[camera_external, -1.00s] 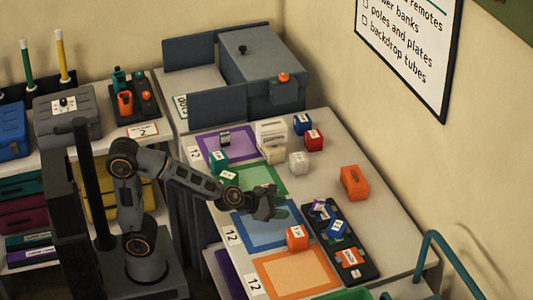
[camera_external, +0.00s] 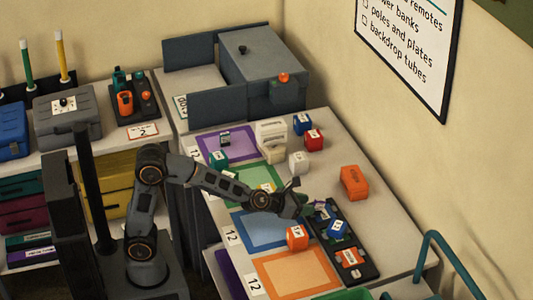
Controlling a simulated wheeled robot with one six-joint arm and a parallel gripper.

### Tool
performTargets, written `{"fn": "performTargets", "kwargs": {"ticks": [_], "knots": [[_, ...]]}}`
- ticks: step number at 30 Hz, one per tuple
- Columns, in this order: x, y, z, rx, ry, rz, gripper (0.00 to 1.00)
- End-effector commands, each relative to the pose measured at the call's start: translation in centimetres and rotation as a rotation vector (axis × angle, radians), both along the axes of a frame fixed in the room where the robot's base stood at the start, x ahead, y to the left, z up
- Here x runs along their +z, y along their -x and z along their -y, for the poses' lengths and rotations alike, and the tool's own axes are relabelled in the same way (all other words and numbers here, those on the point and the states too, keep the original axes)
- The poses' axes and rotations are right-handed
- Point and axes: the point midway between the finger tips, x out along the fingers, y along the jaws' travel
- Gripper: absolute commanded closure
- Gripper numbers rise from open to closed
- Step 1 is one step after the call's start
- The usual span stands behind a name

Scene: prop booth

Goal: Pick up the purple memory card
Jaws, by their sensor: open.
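The purple memory card (camera_external: 320,205) is a small purple piece with a white label. It lies at the far end of the black tray (camera_external: 371,272) on the worktable, partly hidden by my gripper. My gripper (camera_external: 303,197) is open, just left of the card at the tray's far end. No contact between them can be made out, and nothing shows between the fingers.
The tray also holds a blue piece (camera_external: 337,228) and an orange piece (camera_external: 348,257). An orange cube (camera_external: 297,238) stands left of the tray, between the blue mat (camera_external: 257,233) and the orange mat (camera_external: 295,272). An orange block (camera_external: 354,182) stands beyond the tray.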

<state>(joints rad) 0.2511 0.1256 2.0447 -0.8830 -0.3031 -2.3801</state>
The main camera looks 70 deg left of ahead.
Motion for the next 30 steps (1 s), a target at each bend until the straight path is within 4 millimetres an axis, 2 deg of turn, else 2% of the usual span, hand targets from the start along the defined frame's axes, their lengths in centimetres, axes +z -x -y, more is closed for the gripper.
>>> {"fn": "performTargets", "kwargs": {"ticks": [10,20,30], "knots": [[-1.8,-3.9,-0.3,0.001,-0.001,-0.001,0.54],[-2.0,-4.4,-0.3,0.001,0.000,-0.001,0.54],[-2.0,-4.4,-0.3,0.000,0.000,-0.001,0.85]]}}
